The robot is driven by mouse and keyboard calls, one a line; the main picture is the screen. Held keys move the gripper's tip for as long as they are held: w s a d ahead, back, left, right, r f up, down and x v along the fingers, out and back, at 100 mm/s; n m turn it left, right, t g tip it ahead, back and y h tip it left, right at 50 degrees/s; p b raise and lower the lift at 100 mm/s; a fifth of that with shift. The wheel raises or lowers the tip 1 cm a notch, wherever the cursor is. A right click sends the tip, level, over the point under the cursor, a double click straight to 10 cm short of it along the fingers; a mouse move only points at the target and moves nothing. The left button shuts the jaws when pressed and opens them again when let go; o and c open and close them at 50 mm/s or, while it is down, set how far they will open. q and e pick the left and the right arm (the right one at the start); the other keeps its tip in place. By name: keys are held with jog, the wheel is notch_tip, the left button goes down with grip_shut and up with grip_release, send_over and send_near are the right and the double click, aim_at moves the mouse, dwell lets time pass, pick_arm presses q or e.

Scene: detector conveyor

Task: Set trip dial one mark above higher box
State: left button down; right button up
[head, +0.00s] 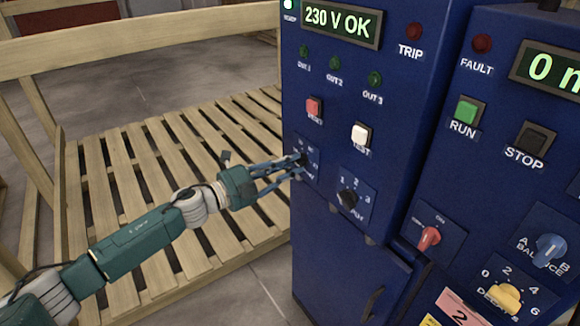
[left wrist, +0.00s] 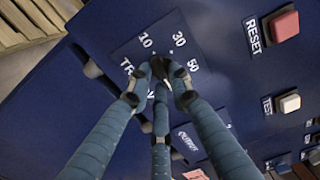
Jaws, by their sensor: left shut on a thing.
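My left gripper (head: 299,165) reaches in from the left to the blue cabinet. Its fingers are shut on the black trip dial (head: 305,157), a small knob on a blue plate. In the left wrist view the gripper (left wrist: 162,78) closes around the dark trip dial (left wrist: 161,68). The marks 10, 30 and 50 show around it, and part of the label is covered by the fingers. The dial's pointer is largely hidden, so its exact setting cannot be read. No boxes are in view. My right gripper is not in view.
Below right of the trip dial is another black dial (head: 348,198) marked 1, 2, 3. The red reset button (head: 314,107) and white test button (head: 361,135) sit above. A display (head: 340,22) reads 230 V OK. A wooden slatted platform (head: 150,165) lies left.

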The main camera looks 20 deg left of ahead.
pick_arm(q)
jog(key=shift+f, duration=0.15)
jog(key=c, duration=1.6)
grip_release()
jog(key=shift+o, duration=0.2)
jog(key=v, duration=1.2)
